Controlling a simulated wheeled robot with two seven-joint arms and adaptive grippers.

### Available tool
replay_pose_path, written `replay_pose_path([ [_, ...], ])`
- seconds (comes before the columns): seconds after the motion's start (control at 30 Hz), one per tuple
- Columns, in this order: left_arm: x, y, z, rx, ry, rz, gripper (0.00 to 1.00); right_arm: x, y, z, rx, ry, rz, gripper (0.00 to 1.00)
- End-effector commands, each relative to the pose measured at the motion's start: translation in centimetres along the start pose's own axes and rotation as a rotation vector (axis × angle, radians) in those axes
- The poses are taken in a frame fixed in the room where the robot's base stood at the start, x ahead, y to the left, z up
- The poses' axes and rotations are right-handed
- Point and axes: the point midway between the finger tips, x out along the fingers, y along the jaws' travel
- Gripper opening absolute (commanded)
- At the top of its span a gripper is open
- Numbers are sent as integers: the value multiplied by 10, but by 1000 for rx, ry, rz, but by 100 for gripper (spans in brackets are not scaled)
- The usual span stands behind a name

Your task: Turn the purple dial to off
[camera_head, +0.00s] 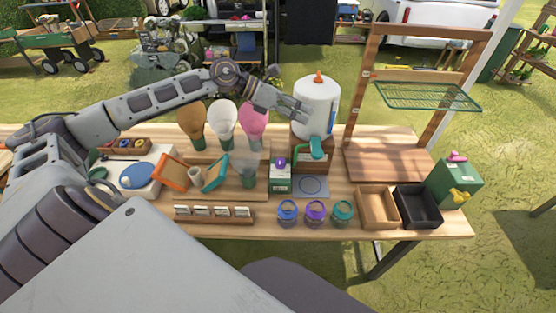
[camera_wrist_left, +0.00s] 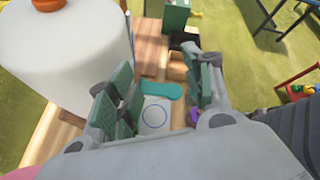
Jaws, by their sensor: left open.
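The purple dial (camera_head: 281,163) sits on the upper part of a small green and white box (camera_head: 280,181) on the wooden table. In the left wrist view, a sliver of purple (camera_wrist_left: 194,115) that looks like the dial shows beside the right-hand finger, mostly hidden. My left gripper (camera_head: 298,110) is open and empty, above and slightly right of the dial, close to the white tank. Its two green-padded fingers (camera_wrist_left: 160,88) are spread apart in the left wrist view and do not appear to touch the dial. My right gripper is out of view.
A white tank (camera_head: 314,105) with an orange knob stands beside my left gripper. A teal spout (camera_head: 317,148) juts out below it, above a plate with a circle (camera_head: 311,186). Several jars (camera_head: 315,212) line the front edge. Pink, white and tan bulb shapes (camera_head: 222,118) stand left.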

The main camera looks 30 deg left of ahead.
Motion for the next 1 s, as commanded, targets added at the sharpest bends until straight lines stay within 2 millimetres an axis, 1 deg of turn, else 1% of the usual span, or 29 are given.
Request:
replay_pose_path([
  [0.03, 1, 2, -11, 20, 41, 12, 51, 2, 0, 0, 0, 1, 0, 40],
  [0.27, -7, 17, -59, 114, 258, 99, 51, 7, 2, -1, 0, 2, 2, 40],
  [0.4, -18, 32, -86, 164, 396, 174, 51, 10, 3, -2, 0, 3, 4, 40],
  [0.5, -28, 43, -103, 190, 487, 231, 51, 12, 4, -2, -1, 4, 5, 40],
  [0.6, -38, 53, -115, 210, 557, 282, 51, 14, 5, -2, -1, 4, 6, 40],
  [0.7, -46, 59, -122, 221, 604, 318, 51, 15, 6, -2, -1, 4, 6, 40],
  [0.83, -50, 63, -125, 228, 629, 340, 51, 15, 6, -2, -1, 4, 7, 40],
  [1.0, -51, 63, -125, 228, 632, 342, 51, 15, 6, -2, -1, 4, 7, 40],
])
